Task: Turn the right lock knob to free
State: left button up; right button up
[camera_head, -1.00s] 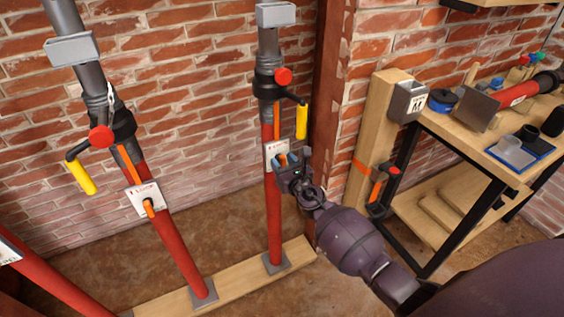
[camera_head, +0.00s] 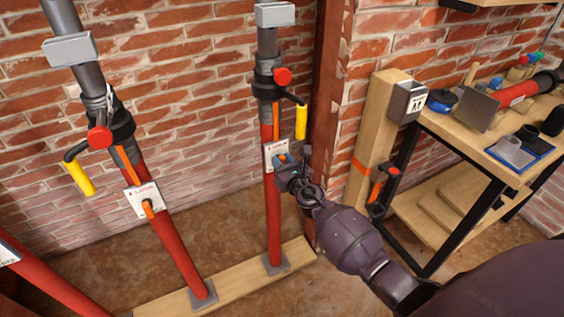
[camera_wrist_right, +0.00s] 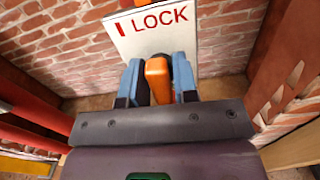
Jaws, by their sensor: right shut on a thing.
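The right lock knob (camera_wrist_right: 158,78) is an orange lever below a white plate marked LOCK (camera_wrist_right: 150,30) in the right wrist view. The blue fingers of my right gripper (camera_wrist_right: 159,82) are on both sides of it and shut on it. In the head view, my right gripper (camera_head: 283,163) is at the white plate (camera_head: 276,153) on the right red prop (camera_head: 273,210), and it hides most of the knob. The left prop (camera_head: 172,235) has a similar plate (camera_head: 146,199) with an orange knob (camera_head: 148,208). My left gripper is not in view.
Yellow crank handles (camera_head: 301,122) and red knobs (camera_head: 283,76) sit higher on the props. The props stand on a wooden board (camera_head: 235,283) before a brick wall. A workbench (camera_head: 480,140) with tools stands at the right, beside a wooden post (camera_head: 372,140).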

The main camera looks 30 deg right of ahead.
jog(key=m, duration=0.3)
jog(key=shift+f+m+b, duration=0.15)
jog(key=shift+m+b, duration=0.2)
jog(key=shift+m, duration=0.05)
jog(key=m, duration=0.3)
jog(key=shift+d+m+b, duration=0.15)
jog(key=shift+m+b, duration=0.15)
jog(key=m, duration=0.3)
jog(key=shift+m, duration=0.3)
jog(key=m, duration=0.3)
jog(key=shift+f+m, duration=0.15)
jog(key=shift+m, duration=1.45)
jog(key=o, duration=0.8)
jog(key=shift+c, duration=0.2)
jog(key=shift+d, duration=0.1)
jog(key=shift+s, duration=0.1)
